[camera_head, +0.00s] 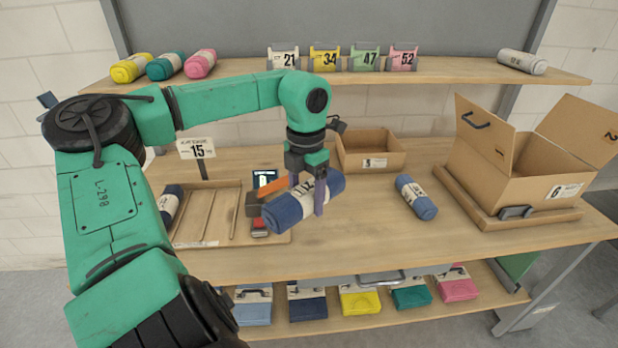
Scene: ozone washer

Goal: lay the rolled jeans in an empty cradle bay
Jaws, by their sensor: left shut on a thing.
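My left gripper (306,190) is shut on a rolled pair of blue jeans (290,211) with a white paper band, its fingers on either side of the roll. The roll is tilted in the picture, its near end low and left, over the right side of the wooden cradle (272,238). It seems to be above the table. The cradle has thin dividers. A dark blue roll (170,206) lies in its leftmost bay, and the bays in the middle look empty. Another blue roll (416,198) lies on the table to the right. My right gripper is not in view.
A small device with a lit screen (264,179) and a red-and-black item (260,226) sit by the cradle's right side. A sign reading 15 (197,148) stands behind it. An open carton (515,180) is right; a low box (370,148) is behind. The table's front is clear.

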